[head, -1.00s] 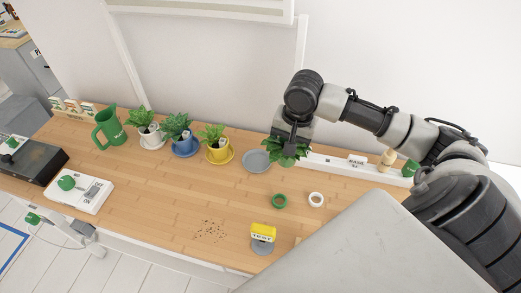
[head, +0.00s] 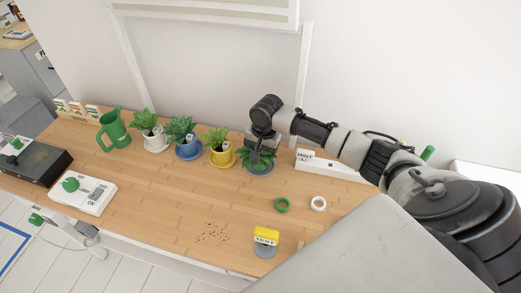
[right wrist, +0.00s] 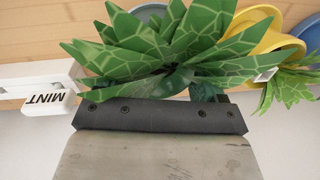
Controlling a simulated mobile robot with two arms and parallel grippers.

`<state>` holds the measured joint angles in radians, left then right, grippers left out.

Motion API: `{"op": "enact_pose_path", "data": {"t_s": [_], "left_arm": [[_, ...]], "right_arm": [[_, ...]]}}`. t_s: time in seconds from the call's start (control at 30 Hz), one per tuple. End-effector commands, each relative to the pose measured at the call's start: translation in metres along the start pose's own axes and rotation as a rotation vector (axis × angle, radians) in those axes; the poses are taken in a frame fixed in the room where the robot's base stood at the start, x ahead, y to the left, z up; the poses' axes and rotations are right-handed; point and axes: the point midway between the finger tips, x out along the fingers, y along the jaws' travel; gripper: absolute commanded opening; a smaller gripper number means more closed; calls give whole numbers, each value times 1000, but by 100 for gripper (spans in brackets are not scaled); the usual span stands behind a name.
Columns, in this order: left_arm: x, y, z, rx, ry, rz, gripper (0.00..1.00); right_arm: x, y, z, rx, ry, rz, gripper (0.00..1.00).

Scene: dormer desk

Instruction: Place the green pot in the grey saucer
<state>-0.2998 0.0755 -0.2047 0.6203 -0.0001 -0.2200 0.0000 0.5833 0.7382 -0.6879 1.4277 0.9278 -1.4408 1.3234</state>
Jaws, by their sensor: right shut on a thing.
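My right gripper (head: 259,150) is shut on the green pot, which is mostly hidden beneath its leafy plant (head: 250,160). The plant is over the grey saucer (head: 261,174), whose front edge shows beneath it in the head view. In the right wrist view the leaves (right wrist: 165,55) spread in front of the gripper (right wrist: 160,110), and part of the grey saucer (right wrist: 150,12) shows beyond them. I cannot tell whether the pot touches the saucer. My left gripper is not in view.
Potted plants stand in a yellow saucer (head: 222,161), a blue saucer (head: 188,154) and a white saucer (head: 155,147) to the left. A white tray with a MINT label (head: 305,156) is to the right. Green ring (head: 281,205) and white ring (head: 319,204) lie in front.

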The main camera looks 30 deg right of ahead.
Motion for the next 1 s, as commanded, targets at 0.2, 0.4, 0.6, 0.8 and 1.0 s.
{"op": "enact_pose_path", "data": {"t_s": [0.2, 0.4, 0.6, 0.8, 1.0], "left_arm": [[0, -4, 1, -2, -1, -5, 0], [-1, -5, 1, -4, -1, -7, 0], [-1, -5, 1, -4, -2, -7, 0], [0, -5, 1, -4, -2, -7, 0], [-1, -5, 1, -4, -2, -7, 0]], "right_arm": [[0, 0, 0, 0, 1, -2, 41], [3, 0, 0, 0, 1, -1, 78], [3, 0, 0, 0, 1, -1, 96], [2, 0, -1, 0, 2, -1, 96], [-21, 0, -1, -1, 4, -3, 96]]}}
